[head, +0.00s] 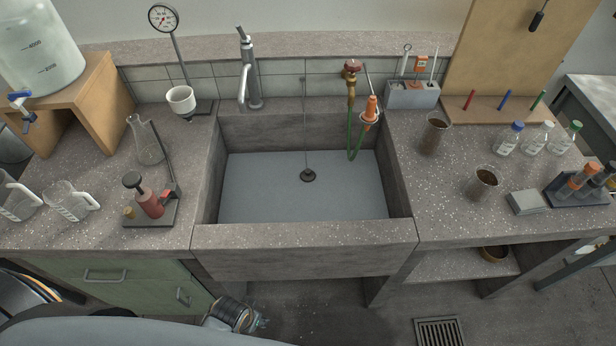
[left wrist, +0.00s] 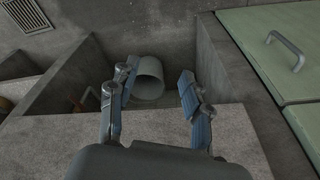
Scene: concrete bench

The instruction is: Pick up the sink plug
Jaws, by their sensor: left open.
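The sink plug (head: 308,176) is a small dark round piece on the floor of the sink (head: 250,190), near its middle in the head view. A thin chain (head: 304,130) runs up from it toward the back wall. My left gripper (left wrist: 159,78) is open in the left wrist view, with a grey cylinder (left wrist: 149,80) seen beyond and between its fingers. The plug does not show in that view. At the bottom of the head view, part of my left arm shows in front of the sink, below its front rim. My right gripper is not in view.
A faucet (head: 249,75) stands behind the sink, and a valve with a green hose (head: 352,130) hangs at its back right. A red press (head: 150,200) and a flask (head: 146,140) stand on the left bench. Brown-filled beakers (head: 435,133) stand right. The sink floor around the plug is clear.

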